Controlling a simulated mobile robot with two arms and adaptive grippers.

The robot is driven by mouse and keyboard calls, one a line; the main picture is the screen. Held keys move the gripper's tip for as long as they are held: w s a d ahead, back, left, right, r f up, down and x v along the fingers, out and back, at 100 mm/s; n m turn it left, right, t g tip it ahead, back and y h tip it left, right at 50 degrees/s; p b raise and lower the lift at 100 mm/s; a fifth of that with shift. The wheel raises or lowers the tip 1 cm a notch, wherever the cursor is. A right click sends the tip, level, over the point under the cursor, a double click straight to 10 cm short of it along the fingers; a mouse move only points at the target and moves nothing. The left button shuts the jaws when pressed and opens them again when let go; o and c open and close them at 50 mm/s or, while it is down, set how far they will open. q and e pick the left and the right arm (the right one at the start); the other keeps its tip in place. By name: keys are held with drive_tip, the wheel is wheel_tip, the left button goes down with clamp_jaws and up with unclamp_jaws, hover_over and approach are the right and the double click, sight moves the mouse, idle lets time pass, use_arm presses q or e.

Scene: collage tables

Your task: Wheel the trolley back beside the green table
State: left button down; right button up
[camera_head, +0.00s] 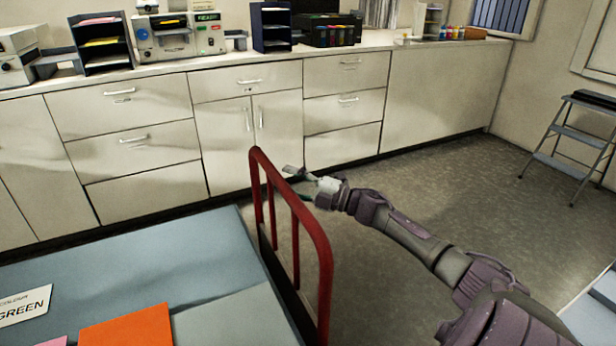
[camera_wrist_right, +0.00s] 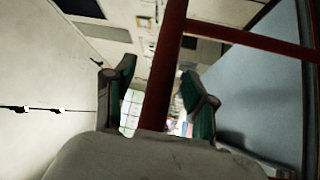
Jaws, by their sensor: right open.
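The trolley's red tubular handle (camera_head: 322,250) stands upright in the middle of the head view, along the right edge of a blue-grey table top. The trolley's deck is hidden or out of frame. A card reading "GREEN" (camera_head: 25,306) lies on that table top (camera_head: 130,265). My right gripper (camera_head: 298,183) is just right of the handle, near its far upper part. In the right wrist view, its green-padded fingers (camera_wrist_right: 160,95) are apart, with a red bar (camera_wrist_right: 165,70) running between them. I cannot tell whether they touch it. My left gripper is out of view.
White cabinets (camera_head: 130,140) with a counter of equipment line the back. Grey floor (camera_head: 430,190) is clear right of the handle. A step ladder (camera_head: 565,150) stands at the far right. Another pale blue surface (camera_head: 592,318) shows at lower right. An orange sheet (camera_head: 128,327) lies on the table.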

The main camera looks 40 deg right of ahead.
drive_tip(key=v, duration=1.1)
drive_tip(key=shift+s+d+r, duration=0.1)
